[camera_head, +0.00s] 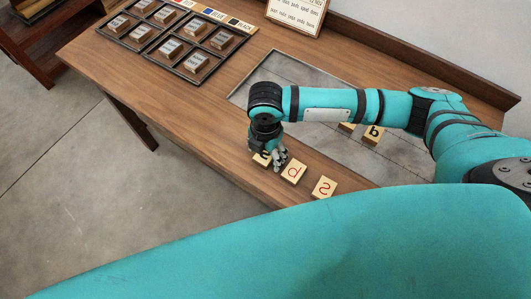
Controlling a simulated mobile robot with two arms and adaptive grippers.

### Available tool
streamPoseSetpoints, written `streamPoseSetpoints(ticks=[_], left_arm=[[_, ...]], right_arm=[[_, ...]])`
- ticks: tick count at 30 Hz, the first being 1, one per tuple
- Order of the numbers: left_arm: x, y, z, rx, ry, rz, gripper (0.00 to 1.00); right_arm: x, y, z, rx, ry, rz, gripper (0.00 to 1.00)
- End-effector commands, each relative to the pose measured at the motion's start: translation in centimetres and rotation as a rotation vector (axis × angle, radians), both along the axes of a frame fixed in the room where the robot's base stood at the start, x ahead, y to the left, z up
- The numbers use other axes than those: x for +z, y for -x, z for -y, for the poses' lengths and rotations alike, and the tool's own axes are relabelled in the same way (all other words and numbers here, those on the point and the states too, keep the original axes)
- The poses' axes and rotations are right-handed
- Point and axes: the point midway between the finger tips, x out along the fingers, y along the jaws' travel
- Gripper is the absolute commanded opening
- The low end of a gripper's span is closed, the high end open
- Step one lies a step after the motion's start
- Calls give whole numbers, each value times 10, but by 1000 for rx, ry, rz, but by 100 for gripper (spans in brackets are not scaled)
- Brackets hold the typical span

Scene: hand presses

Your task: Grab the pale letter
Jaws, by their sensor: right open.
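My right gripper (278,158) points down over the front edge of the table, open, above or beside a pale wooden letter block (260,160) that it partly covers; this block's letter is hidden. To its right lie two more pale blocks with red letters, one like a d (293,172) and one like an s (323,188). A pale block with a black b (373,134) lies farther back, with another block (347,127) partly hidden behind my arm. I cannot tell which one is the pale letter. My left gripper is not in view.
The blocks are on a wooden table (190,110) with a grey inset panel (275,67). A dark tray (158,57) of labelled blocks stands at the back left. A framed text card (298,14) stands at the back. The wood left of my gripper is clear.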

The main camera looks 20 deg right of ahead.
Motion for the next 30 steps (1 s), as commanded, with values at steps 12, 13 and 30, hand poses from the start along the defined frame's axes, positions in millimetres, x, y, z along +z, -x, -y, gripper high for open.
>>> streamPoseSetpoints(ticks=[12,13,30], left_arm=[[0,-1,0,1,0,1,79],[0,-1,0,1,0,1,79],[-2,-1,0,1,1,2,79]], right_arm=[[0,0,0,0,-1,1,38],[0,0,0,0,-1,1,34],[9,-1,0,1,-1,3,13]])
